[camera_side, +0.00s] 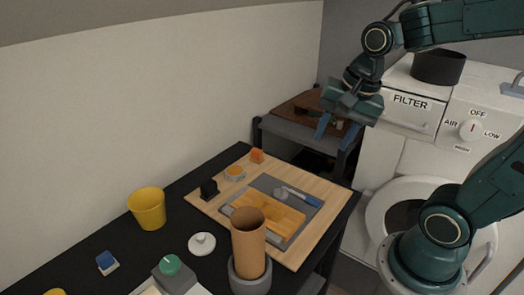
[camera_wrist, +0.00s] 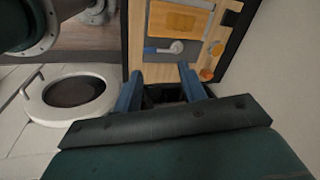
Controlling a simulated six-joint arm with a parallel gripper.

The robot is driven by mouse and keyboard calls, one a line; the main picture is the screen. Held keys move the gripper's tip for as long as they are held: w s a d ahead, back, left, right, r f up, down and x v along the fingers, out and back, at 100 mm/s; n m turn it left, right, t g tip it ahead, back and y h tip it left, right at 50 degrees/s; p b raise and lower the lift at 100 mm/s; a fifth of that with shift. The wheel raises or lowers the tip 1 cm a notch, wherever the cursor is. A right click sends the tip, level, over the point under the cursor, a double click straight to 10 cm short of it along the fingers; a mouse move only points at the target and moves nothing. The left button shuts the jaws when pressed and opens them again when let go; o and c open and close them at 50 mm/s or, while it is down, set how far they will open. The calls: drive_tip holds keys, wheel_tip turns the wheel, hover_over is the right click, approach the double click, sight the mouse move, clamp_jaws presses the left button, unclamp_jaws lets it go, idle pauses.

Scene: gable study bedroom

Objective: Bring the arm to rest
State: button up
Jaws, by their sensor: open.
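My gripper (camera_side: 336,133) hangs in the air beyond the far right end of the black table, pointing down, with its blue fingers apart and nothing between them. In the wrist view my gripper (camera_wrist: 160,88) also shows open and empty. The wooden board (camera_side: 323,226) on the table lies below and to the left of it in the side view, clear of the fingers. The board also shows past the fingertips in the wrist view (camera_wrist: 140,45).
A white machine (camera_side: 400,150) stands at right. The board bears a grey tray with an orange block (camera_side: 270,212) and a blue-handled tool (camera_side: 302,197). A brown cylinder (camera_side: 249,245), yellow cup (camera_side: 147,208) and white lidded piece (camera_side: 201,244) stand nearer. Air around my gripper is free.

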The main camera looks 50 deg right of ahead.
drive_tip(key=s+a+r+n+t, duration=0.2)
drive_tip(key=s+n, duration=0.4)
drive_tip(key=n, duration=0.7)
drive_tip(key=shift+s+a+r+n, duration=0.3)
drive_tip(key=shift+a+n, duration=0.1)
drive_tip(key=shift+a, duration=0.15)
idle(0.7)
